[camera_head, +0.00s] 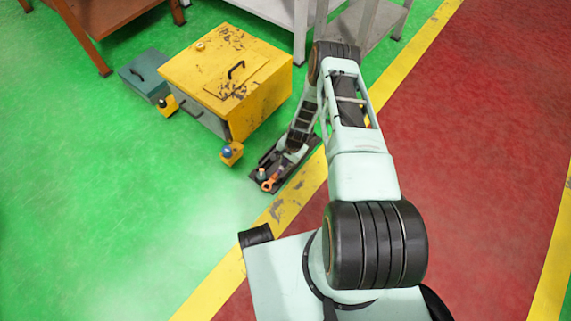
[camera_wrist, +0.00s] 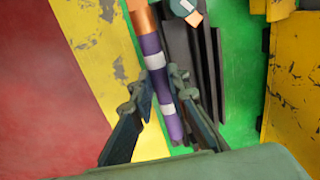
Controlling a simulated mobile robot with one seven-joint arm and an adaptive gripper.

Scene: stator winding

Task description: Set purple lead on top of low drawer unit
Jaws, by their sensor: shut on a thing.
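The purple lead (camera_wrist: 157,80) has pale bands and a copper-coloured end. It runs lengthwise between the fingers of my gripper (camera_wrist: 160,86) in the wrist view. My gripper is shut on it. In the head view my gripper is low, near the floor, to the right of the drawer unit; the lead cannot be clearly made out there. The low drawer unit (camera_head: 264,92) is a worn yellow box with a handle on its flat top and a pale drawer front. Its top shows no lead. A worn yellow side, likely the unit's, is at the right of the wrist view (camera_wrist: 292,95).
A dark tray-like piece (camera_head: 298,181) with an orange ring (camera_head: 268,184) lies under my gripper. A teal box (camera_head: 143,72) stands left of the unit. Grey shelving (camera_head: 300,35) and a brown-legged table (camera_head: 75,40) stand behind. Green floor in front is clear.

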